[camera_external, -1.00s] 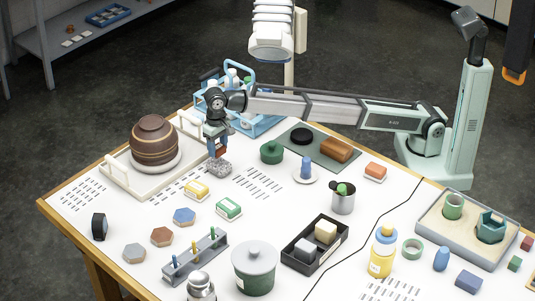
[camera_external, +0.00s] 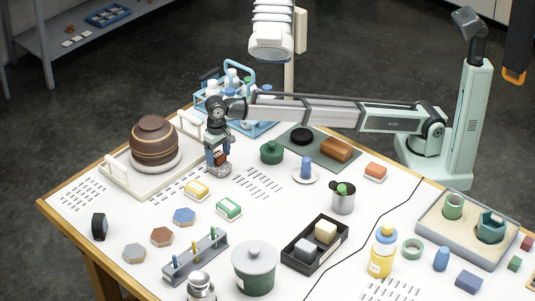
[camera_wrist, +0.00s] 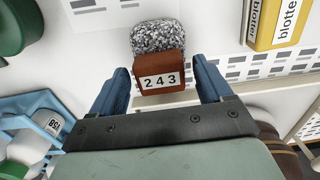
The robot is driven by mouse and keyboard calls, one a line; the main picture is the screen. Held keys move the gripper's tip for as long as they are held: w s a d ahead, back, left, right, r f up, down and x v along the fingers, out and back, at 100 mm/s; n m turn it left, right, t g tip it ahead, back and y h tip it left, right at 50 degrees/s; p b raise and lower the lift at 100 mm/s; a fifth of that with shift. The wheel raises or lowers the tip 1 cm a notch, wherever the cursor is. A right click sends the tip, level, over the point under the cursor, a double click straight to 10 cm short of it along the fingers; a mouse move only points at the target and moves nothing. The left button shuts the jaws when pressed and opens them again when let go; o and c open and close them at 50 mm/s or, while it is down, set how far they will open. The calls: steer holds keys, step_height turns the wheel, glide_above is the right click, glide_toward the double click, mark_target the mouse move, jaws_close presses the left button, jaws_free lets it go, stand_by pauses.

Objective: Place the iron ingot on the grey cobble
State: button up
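A rust-brown block marked 243 (camera_wrist: 160,78), which I take for the iron ingot, is at the grey speckled cobble (camera_wrist: 158,36) in the wrist view. In the external view the block (camera_external: 222,157) appears to rest on top of the cobble (camera_external: 219,171). My gripper (camera_wrist: 163,85) has its two blue fingers on either side of the block, with a narrow gap showing at each side. It looks open. In the external view my gripper (camera_external: 218,163) is low over the cobble, and its fingers hide part of the block and cobble.
A brown pot (camera_external: 153,140) on a white tray (camera_external: 115,178) stands left of my gripper. A blue bottle rack (camera_external: 262,127) is behind it. Yellow (camera_external: 197,189) and green (camera_external: 229,208) boxes lie in front. A green lidded piece (camera_external: 271,152) is to the right.

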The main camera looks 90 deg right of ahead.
mark_target(218, 155)
steer(key=shift+r, duration=0.1)
step_height(218, 155, up, 12)
stand_by(0.7)
